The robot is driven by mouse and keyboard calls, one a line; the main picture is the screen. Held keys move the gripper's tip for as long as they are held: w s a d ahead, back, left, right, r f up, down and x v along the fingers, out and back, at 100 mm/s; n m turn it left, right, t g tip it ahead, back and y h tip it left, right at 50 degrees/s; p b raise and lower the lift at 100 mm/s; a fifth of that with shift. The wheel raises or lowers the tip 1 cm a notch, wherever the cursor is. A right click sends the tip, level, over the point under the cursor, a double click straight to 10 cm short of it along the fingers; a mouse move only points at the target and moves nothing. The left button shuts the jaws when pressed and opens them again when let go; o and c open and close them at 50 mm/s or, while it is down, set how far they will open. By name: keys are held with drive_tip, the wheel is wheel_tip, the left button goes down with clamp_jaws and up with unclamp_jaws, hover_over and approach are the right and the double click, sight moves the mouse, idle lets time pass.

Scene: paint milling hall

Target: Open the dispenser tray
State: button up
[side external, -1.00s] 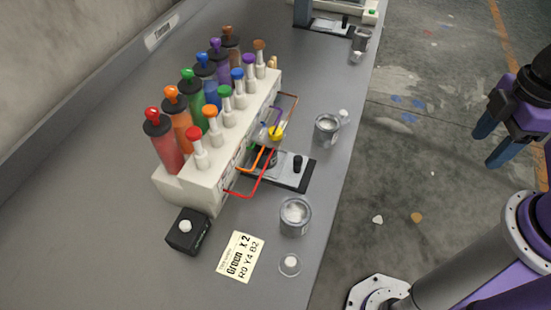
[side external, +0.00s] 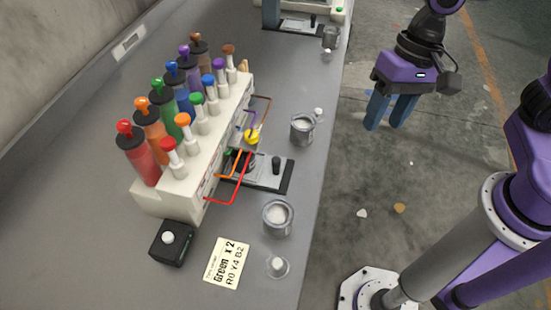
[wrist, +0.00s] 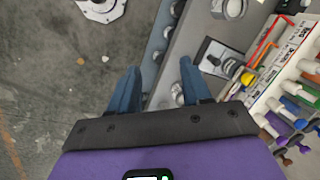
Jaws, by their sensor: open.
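The dispenser (side external: 188,190) is a long cream rack on the grey bench, with several coloured paint cylinders, pump knobs and bent coloured tubes in front. What looks like its tray (side external: 266,182) is a flat grey and black plate with an upright black knob (side external: 276,164), low at the rack's front. The wrist view shows the tray (wrist: 222,53) and its knob (wrist: 211,61) right of my fingers. Its inner end is partly hidden under the tubes. My gripper (side external: 388,112) is open and empty, with blue fingers, over the floor beyond the bench's right edge, apart from the tray.
Grey cans (side external: 302,129) and (side external: 277,218) stand on either side of the tray near the bench edge. Small clear lidded pieces, a card reading "Green x 2" (side external: 226,262) and a black box with a white button (side external: 171,243) are nearby. Another station stands at the back.

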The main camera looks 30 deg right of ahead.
sight(278, 159)
drive_tip(key=w+a+f+m+y, duration=0.2)
drive_tip(key=w+a+m, duration=0.6)
drive_tip(key=w+m, duration=0.55)
drive_tip(key=shift+m+t, duration=0.3)
drive_tip(key=shift+m, duration=0.65)
drive_tip(key=x, duration=1.1)
drive_tip(key=s+x, duration=0.1)
drive_tip(key=x, duration=0.5)
drive_tip(key=shift+r, duration=0.1)
drive_tip(key=shift+s, duration=0.1)
clamp_jaws()
